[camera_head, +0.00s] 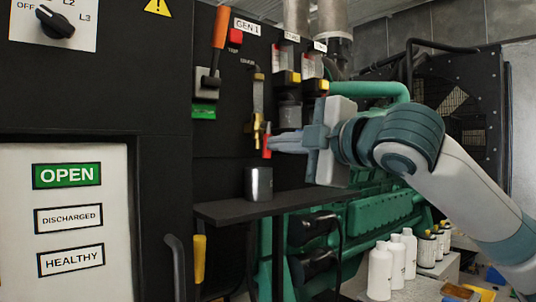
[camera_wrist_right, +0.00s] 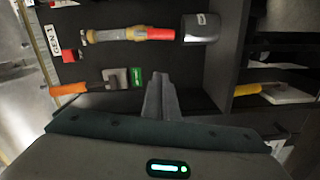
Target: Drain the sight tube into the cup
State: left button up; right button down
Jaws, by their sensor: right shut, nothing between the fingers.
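The sight tube (camera_head: 258,92) stands upright on the black panel, with a brass cock (camera_head: 257,126) at its lower end. A red lever (camera_head: 267,141) hangs down beside the cock. The grey metal cup (camera_head: 259,184) stands upright on a dark shelf below the cock. My right gripper (camera_head: 273,146) is shut and empty, its tips close to the red lever. In the right wrist view the shut fingers (camera_wrist_right: 160,80) show a gap from the red lever (camera_wrist_right: 160,34); the cup (camera_wrist_right: 200,28) also shows there. The tube's liquid level is unclear. My left gripper is out of view.
An orange-handled switch (camera_head: 220,28) with a green tag is left of the tube. The dark shelf (camera_head: 225,211) juts out below. Green engine parts (camera_head: 375,212) lie behind it. White bottles (camera_head: 379,272) stand at the lower right.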

jog(key=shift+v, duration=1.05)
jog(key=shift+d+f, duration=0.1)
jog(key=shift+d, duration=0.05)
